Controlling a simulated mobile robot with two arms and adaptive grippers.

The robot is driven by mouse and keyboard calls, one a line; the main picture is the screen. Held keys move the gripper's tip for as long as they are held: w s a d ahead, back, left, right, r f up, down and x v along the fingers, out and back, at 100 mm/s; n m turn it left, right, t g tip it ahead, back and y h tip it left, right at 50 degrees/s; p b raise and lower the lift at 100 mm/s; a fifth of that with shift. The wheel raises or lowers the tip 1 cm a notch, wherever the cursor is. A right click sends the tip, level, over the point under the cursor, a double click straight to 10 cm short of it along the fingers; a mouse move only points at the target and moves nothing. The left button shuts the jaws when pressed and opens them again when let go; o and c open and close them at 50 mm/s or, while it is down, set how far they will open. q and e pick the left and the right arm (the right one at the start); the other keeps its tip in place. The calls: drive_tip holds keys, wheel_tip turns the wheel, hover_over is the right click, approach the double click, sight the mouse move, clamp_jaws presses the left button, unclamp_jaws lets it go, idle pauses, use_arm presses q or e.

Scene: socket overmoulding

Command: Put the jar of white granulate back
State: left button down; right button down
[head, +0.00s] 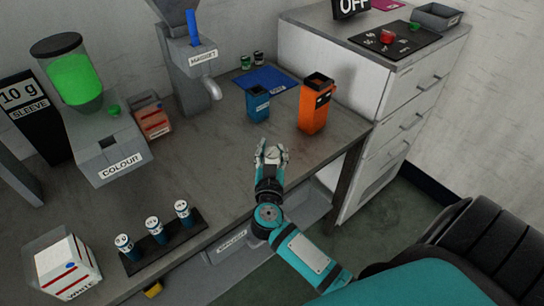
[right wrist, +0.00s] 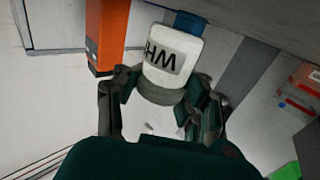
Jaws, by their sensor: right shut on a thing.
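My right gripper (head: 271,152) is in the head view over the table's front edge, below the blue and orange containers. It is shut on a small white jar (right wrist: 172,55), which shows clearly in the right wrist view between the fingers (right wrist: 160,95). The end nearest my palm is a grey-green band. In the head view the jar is mostly hidden by the fingers. Two small jars (head: 246,62) stand at the back by the wall, beside a blue mat (head: 268,78). My left gripper is not in view.
A blue container (head: 257,104) and an orange container (head: 315,104) stand just beyond my right gripper. A black rack (head: 170,245) holds three labelled cylinders. A box marked white (head: 68,268) is at front left. The table (head: 215,150) is clear left of the gripper.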

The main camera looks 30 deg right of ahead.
drive_tip(key=shift+f, duration=1)
drive_tip(key=shift+f, duration=0.1)
drive_tip(key=c, duration=0.7)
unclamp_jaws()
drive_tip(key=v, duration=1.2)
